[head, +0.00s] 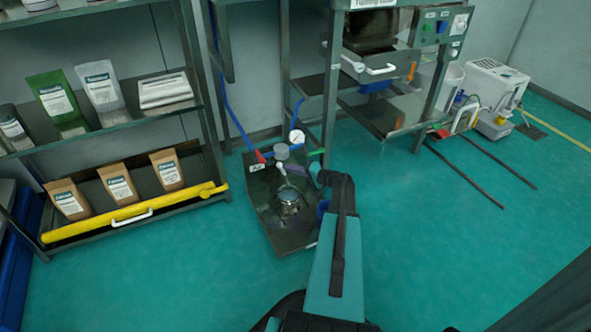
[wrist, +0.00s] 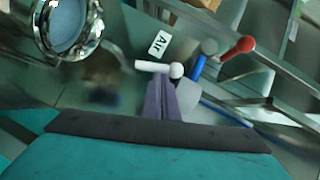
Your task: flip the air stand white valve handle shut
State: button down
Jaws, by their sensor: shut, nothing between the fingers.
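The air stand (head: 270,222) is a dark metal stand on the floor, with a pressure gauge and a shiny round vessel. In the wrist view its white valve handle (wrist: 150,66) lies nearly level, pointing left from a white round hub (wrist: 176,70), just below the "Air" label (wrist: 160,43). My gripper (wrist: 163,82) is shut and empty, its purple-grey fingertips just below the handle near the hub. Whether they touch it I cannot tell. In the head view my gripper (head: 289,170) is over the stand, and the handle is too small to make out clearly.
A red handle (wrist: 240,46) on a blue pipe is right of the white one. The shiny vessel (wrist: 72,25) is at the upper left, and also in the head view (head: 289,198). A shelf with a yellow front bar (head: 130,214) stands left.

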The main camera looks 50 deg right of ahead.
jog(key=shift+s, duration=0.1)
dwell(0.6)
jog(key=shift+a+r, duration=0.1)
jog(key=shift+a, duration=0.05)
